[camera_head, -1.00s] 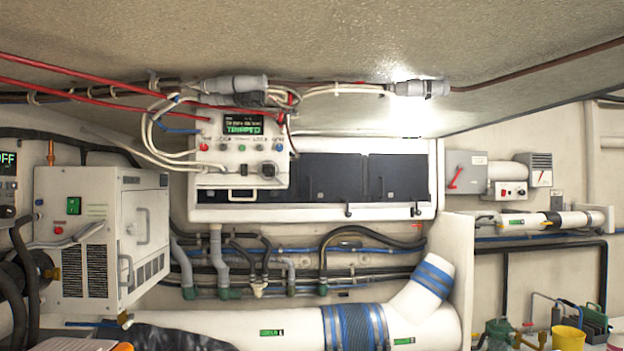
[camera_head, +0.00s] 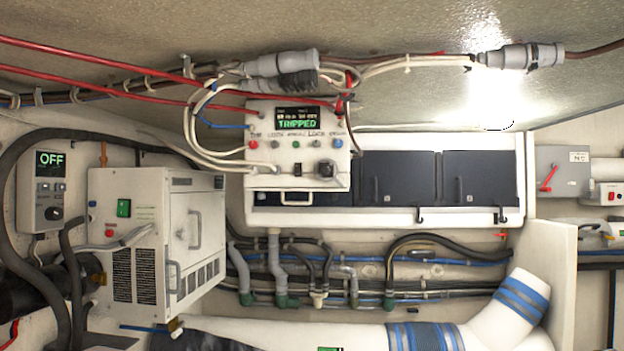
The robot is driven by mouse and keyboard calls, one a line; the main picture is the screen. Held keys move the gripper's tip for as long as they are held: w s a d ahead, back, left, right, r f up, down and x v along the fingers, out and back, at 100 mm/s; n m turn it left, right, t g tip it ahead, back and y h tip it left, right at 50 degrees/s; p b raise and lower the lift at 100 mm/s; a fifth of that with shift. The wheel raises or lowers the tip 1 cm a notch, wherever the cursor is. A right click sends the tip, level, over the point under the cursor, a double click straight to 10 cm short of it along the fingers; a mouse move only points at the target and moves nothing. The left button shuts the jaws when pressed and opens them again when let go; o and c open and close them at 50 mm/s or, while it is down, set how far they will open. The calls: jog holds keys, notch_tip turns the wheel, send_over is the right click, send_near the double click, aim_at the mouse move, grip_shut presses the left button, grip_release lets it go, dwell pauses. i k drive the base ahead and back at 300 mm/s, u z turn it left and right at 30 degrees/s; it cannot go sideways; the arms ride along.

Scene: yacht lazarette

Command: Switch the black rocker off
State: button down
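A white control box (camera_head: 262,160) hangs in the middle of the view, with a small screen (camera_head: 297,120) that reads TRIPPED in green. Below the screen is a row of small coloured buttons, red at the left and blue at the right. On the box's lower part a small black switch (camera_head: 298,169), which looks like the black rocker, sits left of a larger black knob (camera_head: 325,170). Its on or off position is too small to tell. My gripper is not in view.
Red, white and blue cables run to the box's top and left side. Dark-fronted lockers (camera_head: 393,180) stand behind it. At the left are a white machine (camera_head: 150,240) with a green switch (camera_head: 124,208) and a panel (camera_head: 48,190) reading OFF. Hoses and a large duct (camera_head: 370,330) run below.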

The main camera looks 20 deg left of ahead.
aim_at(298, 166)
jog(key=i, duration=1.4)
jog(key=u, duration=3.2)
